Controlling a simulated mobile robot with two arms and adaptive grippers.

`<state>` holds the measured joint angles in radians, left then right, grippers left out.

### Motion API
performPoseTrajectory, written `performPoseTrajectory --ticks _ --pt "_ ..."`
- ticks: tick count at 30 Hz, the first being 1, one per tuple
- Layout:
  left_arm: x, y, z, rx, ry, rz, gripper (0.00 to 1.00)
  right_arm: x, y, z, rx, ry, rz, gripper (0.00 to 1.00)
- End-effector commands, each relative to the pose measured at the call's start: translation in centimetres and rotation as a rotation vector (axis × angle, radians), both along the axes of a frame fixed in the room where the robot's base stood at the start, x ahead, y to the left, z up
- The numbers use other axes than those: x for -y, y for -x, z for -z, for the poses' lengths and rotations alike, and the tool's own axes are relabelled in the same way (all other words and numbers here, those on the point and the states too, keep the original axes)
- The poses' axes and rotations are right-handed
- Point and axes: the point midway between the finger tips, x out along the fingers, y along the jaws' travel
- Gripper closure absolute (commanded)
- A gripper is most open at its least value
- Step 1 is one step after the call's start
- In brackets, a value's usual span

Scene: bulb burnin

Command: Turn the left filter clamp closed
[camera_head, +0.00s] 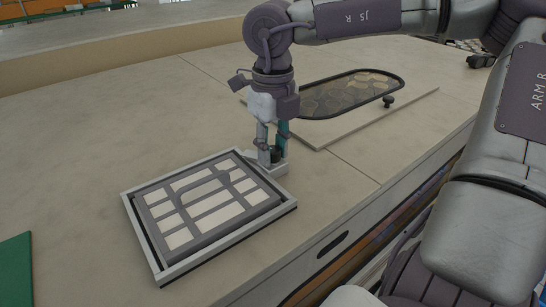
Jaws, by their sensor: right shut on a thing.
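A filter (207,198) with a grey grid over pale panels lies in a light grey frame (149,249) on the counter. No other clamp can be made out on the frame. My left gripper is not in view.
Behind my right gripper, a pale panel (414,103) has a dark-rimmed oval window (345,95) and a black knob (389,101). A green object (15,268) sits at the left edge. The counter (80,140) is clear at the left.

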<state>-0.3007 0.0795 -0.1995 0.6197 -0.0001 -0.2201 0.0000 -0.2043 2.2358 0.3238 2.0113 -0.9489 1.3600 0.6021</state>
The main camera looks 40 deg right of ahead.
Motion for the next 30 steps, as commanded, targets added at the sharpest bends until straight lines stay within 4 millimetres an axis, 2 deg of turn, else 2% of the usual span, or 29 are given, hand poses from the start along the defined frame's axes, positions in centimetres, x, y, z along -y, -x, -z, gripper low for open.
performPoseTrajectory --ticks 3,12,30 --pt "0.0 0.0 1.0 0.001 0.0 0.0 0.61 0.0 -0.1 0.2 0.005 0.001 -0.112 1.0" --pt "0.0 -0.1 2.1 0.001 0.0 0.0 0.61 0.0 -0.1 0.1 0.005 0.0 -0.397 1.0" --pt "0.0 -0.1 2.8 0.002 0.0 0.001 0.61 -0.1 -0.1 -0.1 0.004 0.001 -0.91 1.0"
